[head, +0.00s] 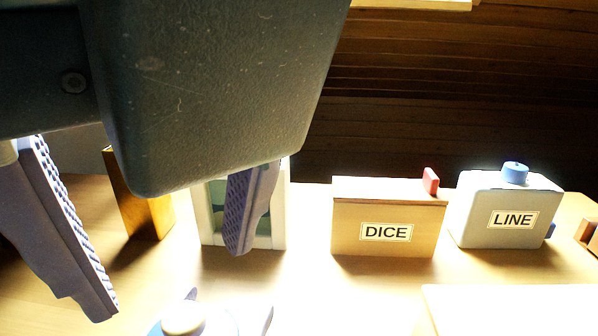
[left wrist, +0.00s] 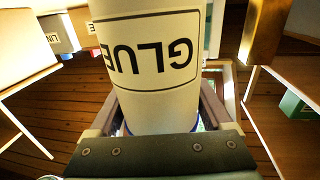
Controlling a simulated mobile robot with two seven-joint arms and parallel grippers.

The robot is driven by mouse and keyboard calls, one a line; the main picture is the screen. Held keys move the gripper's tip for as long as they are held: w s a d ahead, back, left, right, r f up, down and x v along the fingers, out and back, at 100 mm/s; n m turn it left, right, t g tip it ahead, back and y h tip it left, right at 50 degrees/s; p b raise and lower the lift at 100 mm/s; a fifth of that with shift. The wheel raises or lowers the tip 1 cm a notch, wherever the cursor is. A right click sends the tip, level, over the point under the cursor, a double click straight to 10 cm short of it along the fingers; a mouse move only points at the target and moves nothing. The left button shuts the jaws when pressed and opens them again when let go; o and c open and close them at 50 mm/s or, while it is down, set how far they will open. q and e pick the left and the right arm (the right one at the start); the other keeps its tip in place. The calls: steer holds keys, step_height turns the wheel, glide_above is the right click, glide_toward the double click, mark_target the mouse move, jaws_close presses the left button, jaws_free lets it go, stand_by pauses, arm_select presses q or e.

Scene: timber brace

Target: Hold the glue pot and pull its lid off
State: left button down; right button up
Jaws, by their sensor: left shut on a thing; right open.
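The glue pot (left wrist: 150,60) is a white cylinder with a GLUE label, upside down in the left wrist view. My left gripper (left wrist: 165,120) is shut on it, with a finger on each side. At the bottom edge of the head view, the pot's blue lid (head: 215,325) and its pale round knob (head: 184,318) show between the fingers of my left gripper (head: 228,314). The pot's body is hidden there. My right gripper (head: 175,280) is open and empty, large in the foreground, its fingers spread wide above the lid in the picture.
A DICE box (head: 385,220) with a red tab and a LINE container (head: 510,220) with a blue cap stand on the table. A white-framed box (head: 270,240) and a wooden block (head: 150,215) stand behind my right gripper. A pale board (head: 510,310) lies at front right.

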mark_target(183, 317)
steer(key=x, duration=0.8)
steer(key=shift+f, duration=0.3)
jaws_close()
steer(key=shift+r, duration=0.3)
stand_by(0.9)
steer(key=shift+r, duration=0.9)
